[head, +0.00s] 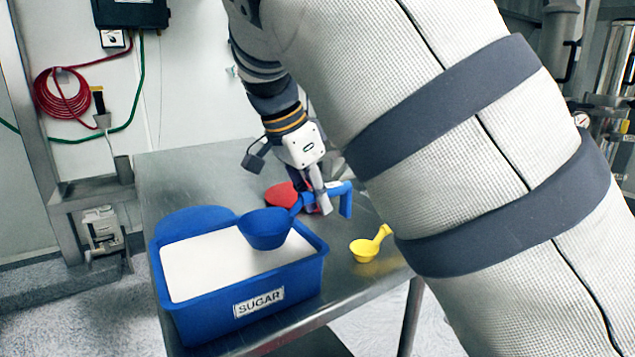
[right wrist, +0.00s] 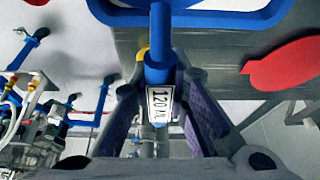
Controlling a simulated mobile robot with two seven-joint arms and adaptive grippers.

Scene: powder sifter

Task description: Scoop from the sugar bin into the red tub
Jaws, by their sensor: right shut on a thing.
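The blue sugar bin (head: 285,275) stands on the steel table, filled with white sugar (head: 205,265). My right gripper (head: 317,197) is shut on the handle of a blue scoop (head: 265,230). The scoop's bowl is over the right part of the bin and seems to be above the sugar; its contents are hidden. In the right wrist view the handle (right wrist: 157,72), with a 120 ML label, is between the fingers (right wrist: 162,88). A red thing (head: 280,195), perhaps the red tub, is behind the scoop and partly hidden; red also shows in the wrist view (right wrist: 285,65). My left gripper is out of view.
A yellow scoop (head: 367,247) lies on the table (head: 175,170) right of the bin. A blue rounded piece (head: 195,219) shows at the bin's back left. My right arm covers much of the right side. The table's back left is clear.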

